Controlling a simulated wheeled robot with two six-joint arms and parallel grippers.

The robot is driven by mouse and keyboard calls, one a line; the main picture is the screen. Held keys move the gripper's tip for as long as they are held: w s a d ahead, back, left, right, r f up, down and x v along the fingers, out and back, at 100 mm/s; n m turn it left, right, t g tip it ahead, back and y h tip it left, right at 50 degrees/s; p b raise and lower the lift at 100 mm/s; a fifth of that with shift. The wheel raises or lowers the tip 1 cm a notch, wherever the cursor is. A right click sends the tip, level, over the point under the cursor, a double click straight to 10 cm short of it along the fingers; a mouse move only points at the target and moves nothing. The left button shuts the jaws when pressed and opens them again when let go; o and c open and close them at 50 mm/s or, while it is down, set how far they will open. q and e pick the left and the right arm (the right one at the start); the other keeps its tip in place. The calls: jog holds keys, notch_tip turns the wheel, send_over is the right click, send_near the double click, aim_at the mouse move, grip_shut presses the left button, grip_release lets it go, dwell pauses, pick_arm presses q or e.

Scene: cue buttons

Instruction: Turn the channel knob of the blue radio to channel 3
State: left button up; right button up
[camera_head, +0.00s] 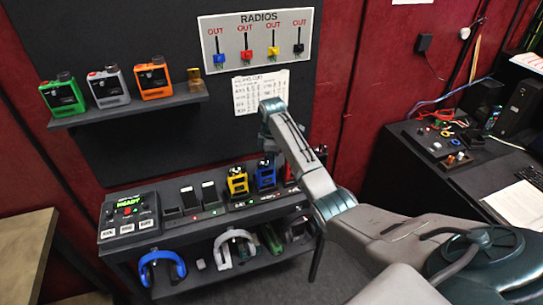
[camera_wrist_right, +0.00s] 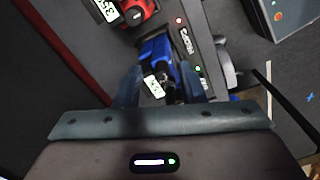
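The blue radio (camera_head: 265,175) stands in the row on the upper shelf of the bench, between a yellow radio and a red one. In the right wrist view the blue radio (camera_wrist_right: 157,50) shows with a white tag and a dark top part. My right gripper (camera_head: 270,146) is just above the blue radio, pointing down at it. In the wrist view my right gripper (camera_wrist_right: 160,76) has its fingers apart, with the radio's top between or just beyond them; contact cannot be told. The channel knob's setting is too small to read. My left gripper is not in view.
The yellow radio (camera_head: 237,181) and red radio (camera_head: 289,173) stand close on either side. A button console (camera_head: 128,213) is at the bench's left. Headphones (camera_head: 162,267) lie on the lower shelf. Three more radios stand on a wall shelf (camera_head: 130,111).

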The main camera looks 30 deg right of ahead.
jog(key=shift+s, duration=0.15)
jog(key=shift+c, duration=0.8)
grip_shut()
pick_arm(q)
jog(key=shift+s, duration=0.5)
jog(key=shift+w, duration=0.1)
pick_arm(e)
jog(key=shift+n, duration=0.7)
jog(key=n, duration=0.8)
jog(key=shift+n, duration=0.3)
